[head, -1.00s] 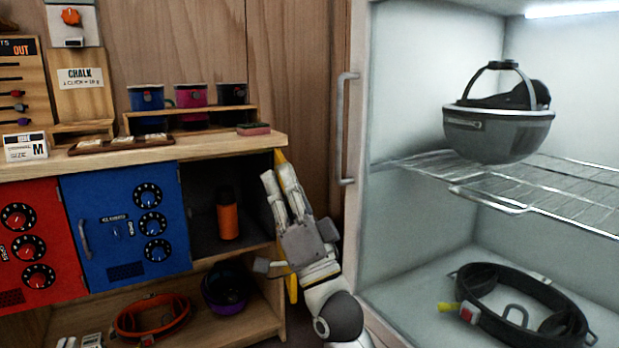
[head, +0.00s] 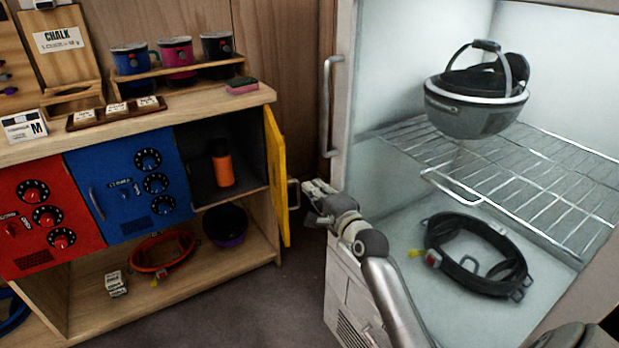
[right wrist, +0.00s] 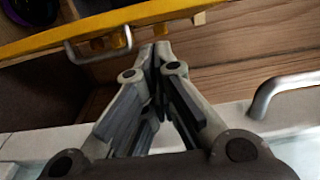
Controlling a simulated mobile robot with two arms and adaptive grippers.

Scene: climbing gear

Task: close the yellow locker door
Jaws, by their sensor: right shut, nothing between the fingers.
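The yellow locker door (head: 277,180) stands open at the right end of the shelf unit, swung out and seen nearly edge-on. Its grey handle (head: 293,194) is on the side facing right. The dark locker compartment (head: 245,155) beside it is uncovered and holds an orange bottle (head: 222,165). My right gripper (head: 312,189) is shut and empty, just right of the door and its handle. In the right wrist view the closed fingertips (right wrist: 158,52) point toward the door (right wrist: 190,12), with the handle (right wrist: 97,48) left of them and a gap between. My left gripper is not in view.
A blue door (head: 133,185) and a red door (head: 45,215) are shut to the left. Dark floor (head: 250,310) is clear below the door.

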